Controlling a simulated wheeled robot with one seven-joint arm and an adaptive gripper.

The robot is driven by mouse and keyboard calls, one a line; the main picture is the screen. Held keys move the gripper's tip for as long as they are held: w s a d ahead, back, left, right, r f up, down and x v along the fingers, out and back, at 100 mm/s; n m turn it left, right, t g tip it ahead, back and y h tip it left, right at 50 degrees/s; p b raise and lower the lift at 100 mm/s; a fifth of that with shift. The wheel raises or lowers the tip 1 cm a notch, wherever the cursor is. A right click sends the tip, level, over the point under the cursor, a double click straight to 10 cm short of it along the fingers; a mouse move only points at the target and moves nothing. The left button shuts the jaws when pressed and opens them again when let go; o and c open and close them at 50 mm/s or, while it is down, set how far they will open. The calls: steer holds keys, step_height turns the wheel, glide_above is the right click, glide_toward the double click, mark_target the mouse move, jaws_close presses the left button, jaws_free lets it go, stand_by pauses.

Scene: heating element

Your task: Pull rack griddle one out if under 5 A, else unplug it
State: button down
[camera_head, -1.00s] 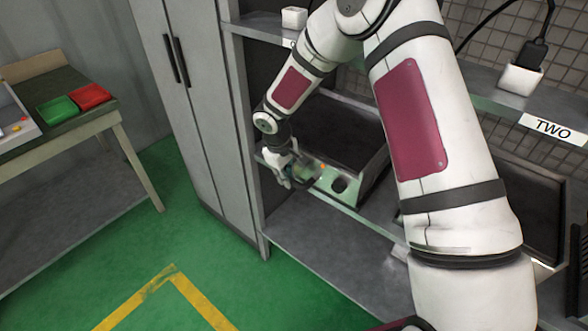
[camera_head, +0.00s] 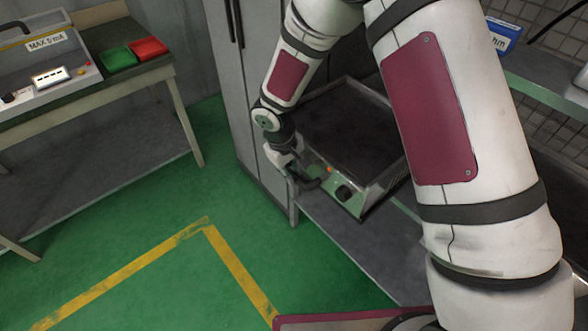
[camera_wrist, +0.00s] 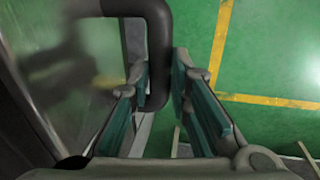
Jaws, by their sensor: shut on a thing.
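A griddle (camera_head: 355,122) with a dark flat top sits on the rack, left of my upper arm. Its pale front panel has a black knob (camera_head: 343,192) and a small orange light. My gripper (camera_head: 300,178) is at the left end of this front, shut on the dark handle. In the wrist view the handle (camera_wrist: 158,50) runs between the two green-padded fingers of my gripper (camera_wrist: 160,90). No number label for this griddle shows now, and its plug is not in view. My arm hides part of the rack.
A grey cabinet (camera_head: 245,85) stands left of the griddle. A table at far left holds a case with a white display (camera_head: 50,77), a green tray (camera_head: 118,57) and a red tray (camera_head: 149,47). Green floor with yellow lines (camera_head: 130,270) is free in front. A blue item (camera_head: 500,36) is upper right.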

steer(key=c, duration=1.5)
jaws_free()
steer(key=r, duration=0.4)
steer(key=s+a+r, duration=0.1)
steer(key=r, duration=0.2)
steer(key=a+r, duration=0.1)
steer(key=r, duration=0.3)
steer(key=shift+s+r, duration=0.2)
steer(key=shift+r, duration=0.15)
